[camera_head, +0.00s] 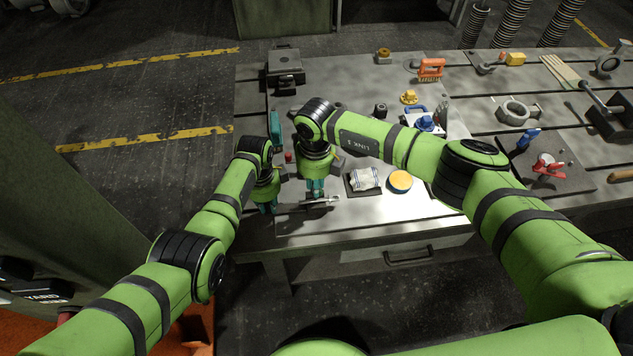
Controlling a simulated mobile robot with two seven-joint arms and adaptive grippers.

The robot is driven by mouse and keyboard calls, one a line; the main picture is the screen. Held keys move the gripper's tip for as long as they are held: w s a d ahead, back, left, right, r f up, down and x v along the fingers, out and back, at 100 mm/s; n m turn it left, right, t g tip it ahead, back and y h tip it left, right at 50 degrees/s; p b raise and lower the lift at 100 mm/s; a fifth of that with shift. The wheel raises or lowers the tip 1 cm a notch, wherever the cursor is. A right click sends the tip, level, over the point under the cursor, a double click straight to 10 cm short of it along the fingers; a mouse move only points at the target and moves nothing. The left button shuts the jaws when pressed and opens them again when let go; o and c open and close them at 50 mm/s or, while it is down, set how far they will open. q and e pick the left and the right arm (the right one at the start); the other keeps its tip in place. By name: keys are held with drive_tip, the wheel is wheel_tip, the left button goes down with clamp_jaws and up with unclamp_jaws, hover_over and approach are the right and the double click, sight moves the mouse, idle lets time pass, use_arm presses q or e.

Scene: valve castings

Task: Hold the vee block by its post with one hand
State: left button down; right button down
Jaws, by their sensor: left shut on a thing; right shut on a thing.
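My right arm covers part of the table middle.
A dark block (285,72) stands at the back left. The table's front strip is clear.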

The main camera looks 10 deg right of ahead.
drive_tip(key=m, duration=0.5)
drive_tip(key=shift+w+a+m, duration=0.1)
drive_tip(key=shift+w+m, duration=0.05)
drive_tip(key=shift+m, duration=0.15)
drive_tip(key=m, duration=0.5)
drive_tip(key=shift+w+a+m, duration=0.1)
drive_tip(key=shift+w+m, duration=0.05)
drive_tip(key=shift+m, duration=0.15)
drive_tip(key=c, duration=1.1)
unclamp_jaws()
drive_tip(key=shift+c, duration=0.2)
wheel_tip(320, 180, up, 12)
